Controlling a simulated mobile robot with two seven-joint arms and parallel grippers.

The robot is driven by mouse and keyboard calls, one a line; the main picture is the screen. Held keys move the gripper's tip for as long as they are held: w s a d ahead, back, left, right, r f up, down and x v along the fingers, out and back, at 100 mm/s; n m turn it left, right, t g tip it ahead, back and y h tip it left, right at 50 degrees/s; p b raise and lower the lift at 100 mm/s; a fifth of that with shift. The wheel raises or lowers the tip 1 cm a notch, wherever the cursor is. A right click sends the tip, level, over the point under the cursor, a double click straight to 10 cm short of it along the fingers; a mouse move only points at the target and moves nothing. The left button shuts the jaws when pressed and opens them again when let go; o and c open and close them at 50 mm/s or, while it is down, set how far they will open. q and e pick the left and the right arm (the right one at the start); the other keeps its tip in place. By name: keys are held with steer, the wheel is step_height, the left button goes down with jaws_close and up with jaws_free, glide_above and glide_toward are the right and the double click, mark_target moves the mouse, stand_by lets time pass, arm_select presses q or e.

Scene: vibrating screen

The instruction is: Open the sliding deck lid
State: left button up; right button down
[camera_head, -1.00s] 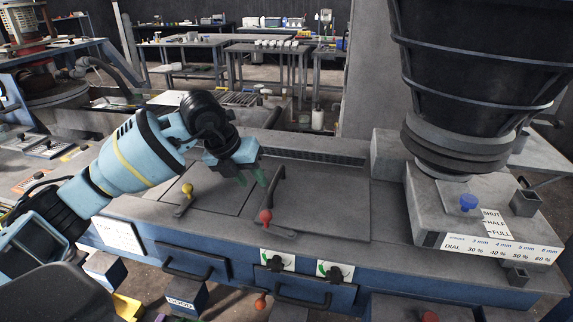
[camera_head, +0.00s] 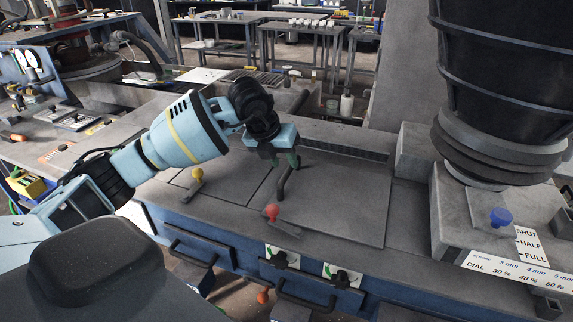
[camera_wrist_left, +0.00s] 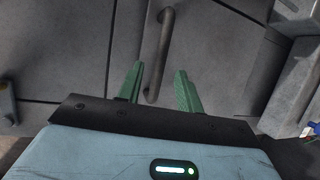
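The grey sliding deck lid (camera_head: 345,205) lies flat in the deck, with a dark bar handle (camera_head: 283,182) at its left edge. My left gripper (camera_head: 286,160) is over the far end of this handle, pointing down. In the left wrist view, the two green fingers (camera_wrist_left: 158,88) are spread apart and the handle (camera_wrist_left: 160,55) shows between them. The fingers look clear of the bar on both sides; whether they touch it I cannot tell. My right gripper is not in view.
A red knob lever (camera_head: 272,212) stands at the lid's front left corner and a yellow knob lever (camera_head: 198,174) on the panel to the left. A black hopper (camera_head: 500,85) and a block with a blue knob (camera_head: 501,217) stand at the right.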

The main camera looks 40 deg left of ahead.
arm_select(q)
steer(key=shift+x, duration=1.35)
steer(key=shift+c, duration=0.4)
steer(key=shift+r, duration=0.1)
jaws_close()
